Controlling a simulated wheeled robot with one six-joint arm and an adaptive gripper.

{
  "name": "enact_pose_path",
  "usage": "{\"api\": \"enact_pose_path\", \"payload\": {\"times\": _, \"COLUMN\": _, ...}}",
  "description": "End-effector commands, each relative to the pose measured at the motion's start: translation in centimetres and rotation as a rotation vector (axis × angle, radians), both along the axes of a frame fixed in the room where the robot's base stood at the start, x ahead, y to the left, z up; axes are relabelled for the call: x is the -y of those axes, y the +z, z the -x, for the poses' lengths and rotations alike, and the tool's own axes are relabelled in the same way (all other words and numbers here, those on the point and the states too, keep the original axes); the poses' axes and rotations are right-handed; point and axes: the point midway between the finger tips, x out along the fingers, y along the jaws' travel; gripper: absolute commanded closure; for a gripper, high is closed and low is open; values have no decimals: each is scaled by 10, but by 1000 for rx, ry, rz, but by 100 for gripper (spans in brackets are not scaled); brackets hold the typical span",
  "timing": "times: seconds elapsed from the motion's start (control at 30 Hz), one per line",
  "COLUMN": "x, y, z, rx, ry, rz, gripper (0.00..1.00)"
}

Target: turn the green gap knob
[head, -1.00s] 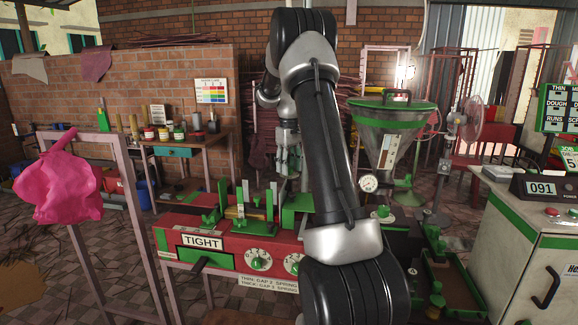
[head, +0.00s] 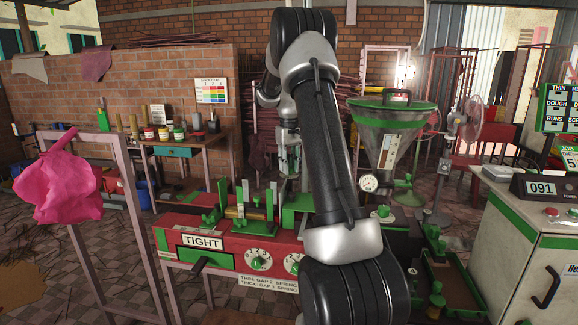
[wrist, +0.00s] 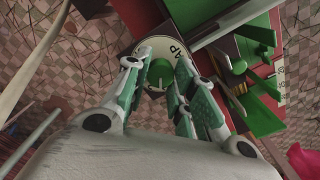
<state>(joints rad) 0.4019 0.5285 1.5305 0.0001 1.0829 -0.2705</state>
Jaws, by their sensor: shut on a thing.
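The green gap knob (wrist: 160,74) sits on a round cream dial plate (wrist: 151,50) that shows the letters "AP" in the wrist view. My gripper (wrist: 158,68) has its pale green-padded fingers on either side of the knob and is shut on it. The fingers cover parts of the plate. In the head view the red extruder bench (head: 225,252) carries two white dials with green knobs on its front; the left one (head: 259,260) shows fully, the other (head: 292,263) is beside my arm. My gripper's fingertips are hard to make out there.
A "TIGHT" sign (head: 202,241) is on the bench front. Green uprights (head: 223,195) stand on its top. A clear hopper (head: 388,140) with a green rim stands to the right of my arm. A pink bag (head: 58,185) hangs at the left. A control cabinet (head: 535,245) stands at the right.

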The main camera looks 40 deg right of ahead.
Motion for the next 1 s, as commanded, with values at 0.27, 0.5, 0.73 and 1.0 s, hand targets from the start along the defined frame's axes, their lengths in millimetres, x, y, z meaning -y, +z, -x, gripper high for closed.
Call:
{"api": "enact_pose_path", "payload": {"times": 0.27, "x": 1, "y": 1, "z": 0, "rx": 1, "ry": -204, "rz": 1, "gripper": 99}}
{"api": "enact_pose_path", "payload": {"times": 0.5, "x": 1, "y": 1, "z": 0, "rx": 1, "ry": -330, "rz": 1, "gripper": 99}}
{"api": "enact_pose_path", "payload": {"times": 0.73, "x": 1, "y": 1, "z": 0, "rx": 2, "ry": -387, "rz": 1, "gripper": 99}}
{"api": "enact_pose_path", "payload": {"times": 1.0, "x": 1, "y": 1, "z": 0, "rx": 2, "ry": -399, "rz": 1, "gripper": 99}}
